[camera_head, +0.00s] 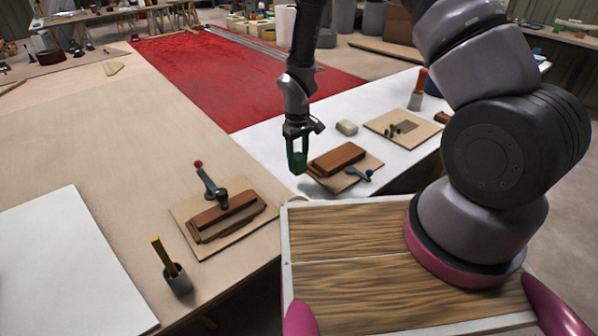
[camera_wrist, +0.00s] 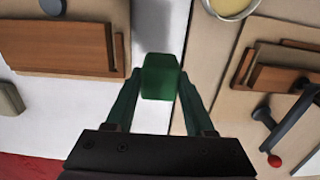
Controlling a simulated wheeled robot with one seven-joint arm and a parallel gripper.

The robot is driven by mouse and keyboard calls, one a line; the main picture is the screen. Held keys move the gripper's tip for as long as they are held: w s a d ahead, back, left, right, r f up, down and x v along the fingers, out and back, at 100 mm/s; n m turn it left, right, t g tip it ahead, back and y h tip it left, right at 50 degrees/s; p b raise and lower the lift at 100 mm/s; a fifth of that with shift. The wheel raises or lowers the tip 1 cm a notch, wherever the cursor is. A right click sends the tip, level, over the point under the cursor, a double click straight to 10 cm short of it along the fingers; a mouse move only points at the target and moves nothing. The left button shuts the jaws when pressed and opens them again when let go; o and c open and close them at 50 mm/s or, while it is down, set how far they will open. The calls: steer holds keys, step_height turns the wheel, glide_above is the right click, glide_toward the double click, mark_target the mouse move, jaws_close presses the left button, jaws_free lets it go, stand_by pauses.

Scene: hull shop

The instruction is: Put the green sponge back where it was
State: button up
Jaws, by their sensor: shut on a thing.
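The green sponge (camera_head: 297,160) is a small dark green block, seen in the wrist view (camera_wrist: 160,76) between two green fingertips. My gripper (camera_head: 297,156) is shut on it and holds it over the bench, near the seam between the tan top and the white top. In the head view the sponge is partly covered by the fingers. Below and to its right is a thin board (camera_head: 362,179) with a brown wooden block (camera_head: 337,159) on it. The sponge looks apart from that block.
Left is another board with a wooden block (camera_head: 227,217) and a red-knobbed clamp (camera_head: 212,187). A blue-knobbed tool (camera_head: 358,173) lies on the right board. A grey block (camera_head: 346,128) stands behind. A round container with yellow contents (camera_wrist: 232,5) is at the wrist view's top.

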mark_target(298, 170)
steer(key=shift+f, duration=2.45)
steer(key=shift+f, duration=0.1)
steer(key=o, duration=1.2)
step_height(298, 170, up, 12)
steer(key=shift+r, duration=0.2)
